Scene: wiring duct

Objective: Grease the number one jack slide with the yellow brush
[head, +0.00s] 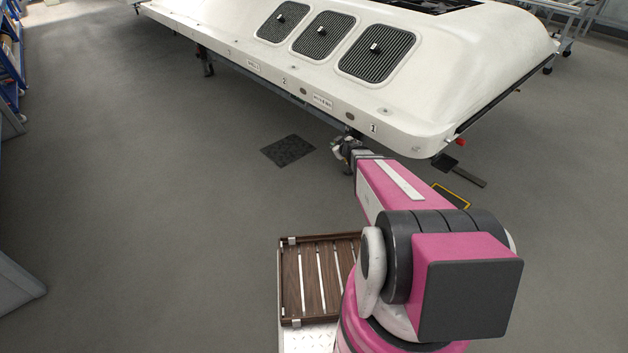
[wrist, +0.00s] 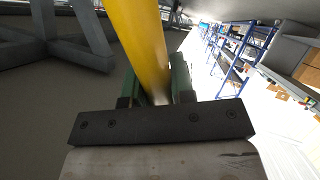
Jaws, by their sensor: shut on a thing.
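The yellow brush (wrist: 140,38) shows in the wrist view as a thick yellow bar between the two green fingers. My gripper (wrist: 156,88) is shut on it. Its bristle end is out of sight. In the head view my gripper (head: 343,150) is under the near edge of the white shell, just below the marking "1" (head: 373,128). The number one jack is around there, but my wrist and arm hide most of it. I cannot tell whether the brush touches the slide.
The long white shell (head: 440,85) with several dark grilles stands on legs, one (head: 207,65) at left. A dark mat (head: 288,150) lies on the floor. A slatted wooden rack (head: 305,280) is beside my arm's base. Grey floor (head: 150,200) at left is clear. Blue shelving (wrist: 240,55) shows in the wrist view.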

